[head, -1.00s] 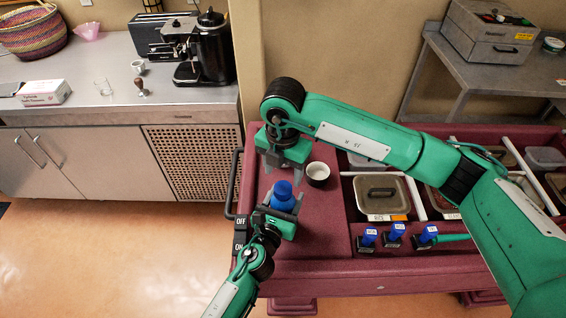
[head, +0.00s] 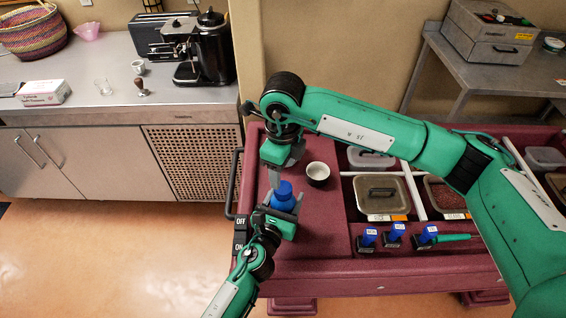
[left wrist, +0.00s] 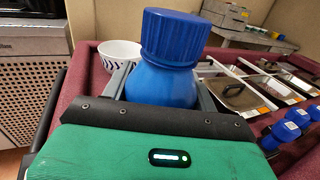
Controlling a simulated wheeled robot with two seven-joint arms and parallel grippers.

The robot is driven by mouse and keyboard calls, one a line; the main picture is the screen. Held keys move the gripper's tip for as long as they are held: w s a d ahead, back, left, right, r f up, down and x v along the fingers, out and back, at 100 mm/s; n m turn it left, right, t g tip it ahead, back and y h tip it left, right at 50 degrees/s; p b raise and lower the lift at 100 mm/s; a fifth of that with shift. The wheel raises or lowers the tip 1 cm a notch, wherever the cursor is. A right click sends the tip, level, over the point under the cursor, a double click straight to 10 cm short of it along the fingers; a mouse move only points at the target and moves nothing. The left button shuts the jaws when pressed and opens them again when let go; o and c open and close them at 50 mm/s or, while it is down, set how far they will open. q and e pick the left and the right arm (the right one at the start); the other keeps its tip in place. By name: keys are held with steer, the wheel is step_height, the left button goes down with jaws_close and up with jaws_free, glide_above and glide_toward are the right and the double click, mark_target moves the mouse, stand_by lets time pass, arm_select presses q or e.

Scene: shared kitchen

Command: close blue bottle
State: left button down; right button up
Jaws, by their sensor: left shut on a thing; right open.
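The blue bottle (head: 284,197) stands upright over the left part of the maroon cart top. Its ribbed blue cap (left wrist: 174,36) sits on its neck in the left wrist view; I cannot tell how tightly. My left gripper (head: 284,206) is shut around the bottle's body, and its fingers flank the bottle in the left wrist view (left wrist: 160,88). My right gripper (head: 273,180) is open and points down just behind and left of the cap, close to it. Whether it touches the cap is unclear.
A small white bowl (head: 318,173) stands right of the right gripper. Lidded containers (head: 382,195) sit in the cart's compartments. Several small blue-capped bottles (head: 394,232) stand at the cart's front. A counter with a coffee machine (head: 208,50) is at the back left.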

mark_target(283, 187)
steer(key=n, duration=0.5)
steer(key=shift+r, duration=0.15)
steer(key=n, duration=0.4)
steer(key=shift+r+n, duration=0.15)
steer(key=shift+n, duration=0.15)
steer(key=n, duration=0.4)
steer(key=shift+r+n, duration=0.1)
steer(key=shift+n, duration=0.2)
steer(key=n, duration=0.4)
steer(key=shift+r, duration=0.15)
steer(key=shift+n, duration=0.3)
steer(key=shift+f, duration=4.05)
steer(key=shift+c, duration=0.2)
